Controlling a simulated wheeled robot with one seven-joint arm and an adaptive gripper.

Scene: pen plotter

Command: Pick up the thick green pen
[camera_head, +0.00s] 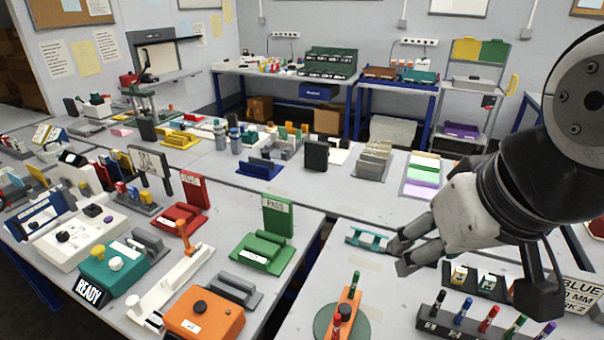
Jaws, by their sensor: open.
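A green-capped pen (516,325) stands upright in a dark rack (428,324) at the bottom right, between a red pen (488,319) and a purple pen (546,331). Another green-topped pen (355,283) stands at the far end of an orange holder (348,304) over a round green disc (322,321). I cannot tell from this view which green pen is thicker. One finger is near a teal bracket (369,238).
The rack also holds a black pen (438,299) and a blue pen (463,310). A sign reading BLUE (582,296) stands at the right. Some bare table (392,292) lies between disc and rack.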

